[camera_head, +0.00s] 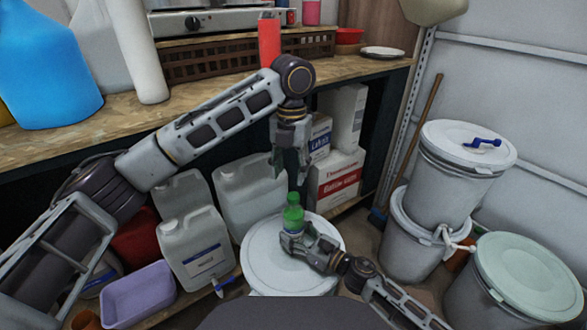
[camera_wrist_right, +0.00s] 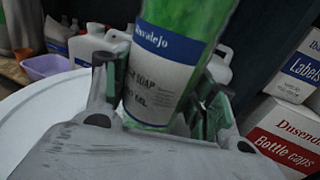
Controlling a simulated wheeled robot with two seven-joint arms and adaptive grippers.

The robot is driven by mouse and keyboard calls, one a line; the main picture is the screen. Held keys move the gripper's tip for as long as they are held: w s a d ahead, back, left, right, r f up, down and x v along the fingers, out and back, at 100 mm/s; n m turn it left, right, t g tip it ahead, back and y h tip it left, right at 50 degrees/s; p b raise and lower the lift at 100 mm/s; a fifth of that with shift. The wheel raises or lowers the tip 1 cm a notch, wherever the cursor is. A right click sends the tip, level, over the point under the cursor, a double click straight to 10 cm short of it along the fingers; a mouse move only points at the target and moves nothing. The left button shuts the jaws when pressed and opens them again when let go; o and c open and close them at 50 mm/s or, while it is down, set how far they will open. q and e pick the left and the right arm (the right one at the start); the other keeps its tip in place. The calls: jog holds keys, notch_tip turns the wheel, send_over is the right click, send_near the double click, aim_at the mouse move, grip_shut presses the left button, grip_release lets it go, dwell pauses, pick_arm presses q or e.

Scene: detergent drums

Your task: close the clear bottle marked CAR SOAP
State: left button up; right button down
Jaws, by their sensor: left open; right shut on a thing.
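The clear CAR SOAP bottle (camera_head: 293,215) with green liquid stands upright on or just above the white drum lid (camera_head: 262,272). In the right wrist view the bottle (camera_wrist_right: 165,65) shows a blue and white label reading SOAP; its top is out of that picture. My right gripper (camera_head: 292,238) is shut on the bottle's lower part, and its fingers (camera_wrist_right: 160,103) flank the label. My left gripper (camera_head: 290,165) is open and points down just above the bottle's top.
White jugs (camera_head: 190,248) and a purple tub (camera_head: 137,294) stand left of the drum. Stacked white drums (camera_head: 455,175) stand to the right. A Bottle caps box (camera_head: 336,180) sits under the wooden bench (camera_head: 120,115) behind my left arm.

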pick_arm(q)
jog(key=n, duration=0.3)
jog(key=shift+n, duration=0.4)
jog(key=n, duration=0.3)
jog(key=shift+s+r+n, duration=0.1)
jog(key=shift+n, duration=0.3)
jog(key=n, duration=0.3)
jog(key=shift+d+n, duration=0.1)
jog(key=shift+n, duration=0.3)
jog(key=n, duration=0.3)
jog(key=shift+s+n, duration=0.1)
jog(key=shift+n, duration=0.2)
jog(key=n, duration=0.3)
jog(key=shift+d+n, duration=0.1)
jog(key=shift+n, duration=0.3)
jog(key=n, duration=0.3)
jog(key=shift+r+n, duration=0.1)
jog(key=shift+n, duration=0.3)
jog(key=n, duration=0.7)
jog(key=shift+s+d, duration=0.1)
jog(key=n, duration=1.1)
jog(key=shift+d, duration=0.1)
jog(key=n, duration=0.5)
jog(key=shift+n, duration=0.3)
jog(key=n, duration=0.5)
jog(key=shift+n, duration=0.3)
